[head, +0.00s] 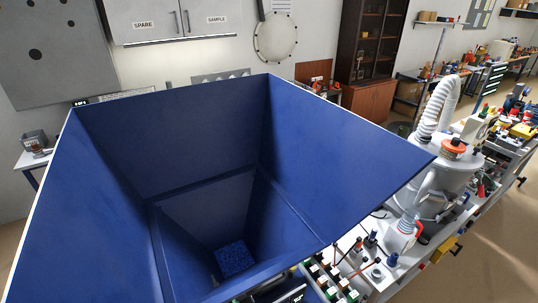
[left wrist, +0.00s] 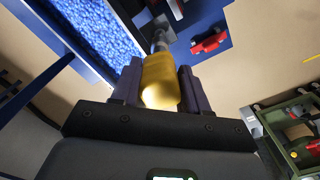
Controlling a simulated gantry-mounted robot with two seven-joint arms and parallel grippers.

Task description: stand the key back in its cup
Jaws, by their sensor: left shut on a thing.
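In the left wrist view my left gripper (left wrist: 160,72) is shut on the yellow handle of the key (left wrist: 160,88). A grey metal shaft (left wrist: 159,42) reaches away beyond the handle. The far end of the shaft is hard to make out against the things behind it. I cannot make out the key's cup in either view. In the head view neither gripper shows, and the key does not show there either.
A large blue hopper (head: 200,130) fills the head view, with blue granules (head: 233,258) at its bottom. A white vessel (head: 440,185) with a hose stands right. The left wrist view shows blue granules (left wrist: 110,40), a red part (left wrist: 209,43) and a green crate (left wrist: 258,112).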

